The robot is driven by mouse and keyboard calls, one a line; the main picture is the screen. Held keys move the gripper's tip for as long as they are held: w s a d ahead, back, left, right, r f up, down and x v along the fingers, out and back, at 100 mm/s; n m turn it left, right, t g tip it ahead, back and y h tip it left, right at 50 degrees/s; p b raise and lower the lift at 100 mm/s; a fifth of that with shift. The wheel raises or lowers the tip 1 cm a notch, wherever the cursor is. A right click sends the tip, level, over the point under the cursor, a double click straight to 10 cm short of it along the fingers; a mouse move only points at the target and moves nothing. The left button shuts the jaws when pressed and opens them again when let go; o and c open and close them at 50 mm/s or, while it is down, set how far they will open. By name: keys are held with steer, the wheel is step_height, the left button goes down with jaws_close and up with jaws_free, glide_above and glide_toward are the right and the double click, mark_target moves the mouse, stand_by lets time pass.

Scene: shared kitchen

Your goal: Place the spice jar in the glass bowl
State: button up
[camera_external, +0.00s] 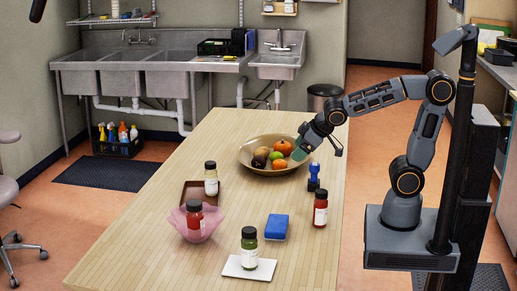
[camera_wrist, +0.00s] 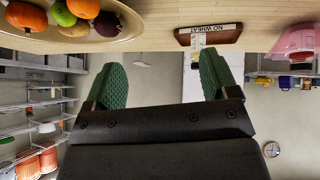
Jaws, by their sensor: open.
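The pink glass bowl (camera_external: 197,224) stands on the table's near left part, and a red jar (camera_external: 195,217) with a dark lid appears to be inside it. The bowl shows partly at the right edge in the wrist view (camera_wrist: 293,42). I cannot tell which jar is meant. My gripper (camera_wrist: 160,82) is open and empty, beside the fruit bowl.
The wide fruit bowl (camera_external: 250,163) holds several fruits next to my gripper. A small blue object (camera_external: 314,177) and a blue block (camera_external: 276,227) are on the table's right half. The white board (camera_external: 234,270) lies near the front. The table's left front is clear.

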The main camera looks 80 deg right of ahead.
steer(key=s+a+f+g+y, duration=0.1)
steer(key=s+f+g, duration=0.2)
steer(key=s, duration=0.8)
steer(key=shift+s+a+f+g+y, duration=0.2)
steer(key=shift+s+f+g+y, duration=0.1)
steer(key=shift+g, duration=0.2)
